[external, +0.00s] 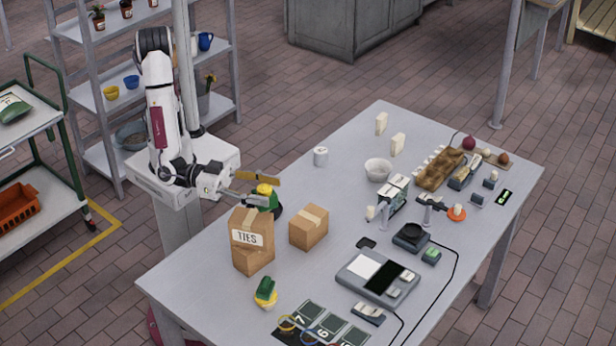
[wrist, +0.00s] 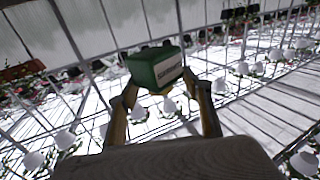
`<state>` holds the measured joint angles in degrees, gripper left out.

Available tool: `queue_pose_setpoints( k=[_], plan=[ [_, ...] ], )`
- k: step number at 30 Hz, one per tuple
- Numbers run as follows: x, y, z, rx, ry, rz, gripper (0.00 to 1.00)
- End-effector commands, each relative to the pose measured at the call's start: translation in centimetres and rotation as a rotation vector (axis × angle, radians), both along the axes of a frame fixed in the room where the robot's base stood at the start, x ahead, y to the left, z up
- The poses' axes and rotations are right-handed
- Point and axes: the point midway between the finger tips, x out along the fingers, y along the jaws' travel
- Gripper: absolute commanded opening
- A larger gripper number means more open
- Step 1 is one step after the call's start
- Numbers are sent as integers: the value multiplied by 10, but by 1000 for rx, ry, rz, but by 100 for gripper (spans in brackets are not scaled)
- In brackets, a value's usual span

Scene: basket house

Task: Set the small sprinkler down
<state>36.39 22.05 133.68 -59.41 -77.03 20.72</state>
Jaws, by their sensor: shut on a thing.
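The small sprinkler, green with a yellow top (external: 265,191), is between the fingers of my gripper (external: 261,189), beside the far side of the stacked boxes at the table's left part. In the wrist view my gripper (wrist: 166,100) is shut on a green block-like body with a pale label (wrist: 156,70), at the fingertips. Its lower part is partly hidden by the box in the external view. I cannot tell whether it touches the table. A similar yellow-and-green piece (external: 265,292) sits apart on the table near the front left.
Two stacked cardboard boxes, the upper marked TIES (external: 250,238), stand right beside my gripper. Another box (external: 308,228) is to their right. A white mug (external: 320,156) and bowl (external: 378,169) stand farther back. The grey table (external: 215,275) is bare at its left end.

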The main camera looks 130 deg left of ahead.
Motion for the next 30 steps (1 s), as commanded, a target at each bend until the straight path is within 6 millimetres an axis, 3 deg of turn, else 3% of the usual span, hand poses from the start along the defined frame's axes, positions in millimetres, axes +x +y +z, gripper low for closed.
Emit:
queue_pose_setpoints(
  k=[14, 30],
  plan=[
    [-63, -37, -7, 2, -1, 134, 25],
    [-157, -66, -24, 2, -1, 288, 25]
  ],
)
